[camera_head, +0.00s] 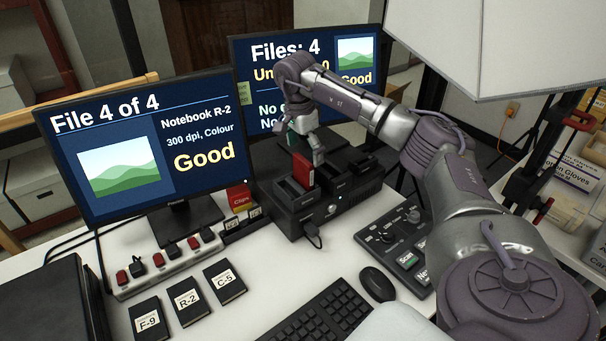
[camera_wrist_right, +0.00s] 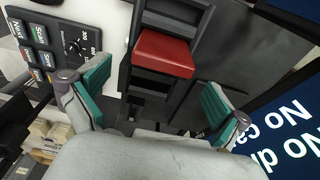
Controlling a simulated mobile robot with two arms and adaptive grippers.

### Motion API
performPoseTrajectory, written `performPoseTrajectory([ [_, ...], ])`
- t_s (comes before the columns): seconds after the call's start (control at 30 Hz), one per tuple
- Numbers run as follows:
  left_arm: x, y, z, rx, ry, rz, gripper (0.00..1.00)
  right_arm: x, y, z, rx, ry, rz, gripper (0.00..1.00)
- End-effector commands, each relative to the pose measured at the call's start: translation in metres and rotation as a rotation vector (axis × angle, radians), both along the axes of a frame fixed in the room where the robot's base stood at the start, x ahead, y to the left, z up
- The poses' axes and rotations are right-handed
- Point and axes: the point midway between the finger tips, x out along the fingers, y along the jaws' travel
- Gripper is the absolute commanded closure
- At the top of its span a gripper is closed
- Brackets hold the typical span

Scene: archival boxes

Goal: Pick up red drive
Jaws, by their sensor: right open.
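The red drive (camera_head: 302,169) stands upright in a slot of the black dock (camera_head: 298,212) on the desk. My right gripper (camera_head: 307,150) is above and behind it in the head view, with its fingers partly hidden. In the right wrist view, the red drive (camera_wrist_right: 163,53) shows its red top between dark dock walls. My right gripper (camera_wrist_right: 155,92) is open there, its two teal-padded fingers spread wide and empty. The drive lies ahead of the fingers, and no contact shows. My left gripper is not in view.
A red card box (camera_head: 239,197) stands left of the dock.

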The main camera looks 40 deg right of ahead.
Motion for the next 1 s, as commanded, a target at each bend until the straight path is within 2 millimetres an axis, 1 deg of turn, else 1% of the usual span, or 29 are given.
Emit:
performPoseTrajectory([
  [0.17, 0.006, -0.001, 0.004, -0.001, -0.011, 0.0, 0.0, 0.0, 0.001, -0.013, 0.0, 0.003, 0.001, 0.0],
  [0.3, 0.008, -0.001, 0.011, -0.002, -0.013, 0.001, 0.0, 0.002, 0.003, -0.035, 0.0, 0.005, 0.0, 0.0],
  [0.4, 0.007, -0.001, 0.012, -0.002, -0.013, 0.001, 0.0, 0.002, 0.0, -0.048, -0.001, 0.004, -0.001, 0.0],
  [0.53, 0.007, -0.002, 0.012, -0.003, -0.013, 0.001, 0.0, 0.002, 0.0, -0.056, 0.0, 0.001, -0.001, 0.0],
  [0.73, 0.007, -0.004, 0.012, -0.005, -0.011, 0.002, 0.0, 0.002, 0.0, -0.056, 0.0, 0.0, 0.0, 0.0],
  [0.97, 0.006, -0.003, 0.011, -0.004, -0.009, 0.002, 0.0, 0.002, 0.0, -0.056, 0.0, 0.0, 0.0, 0.38],
  [1.0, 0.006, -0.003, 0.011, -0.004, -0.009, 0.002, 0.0, 0.002, 0.0, -0.056, 0.0, 0.0, 0.0, 0.45],
])
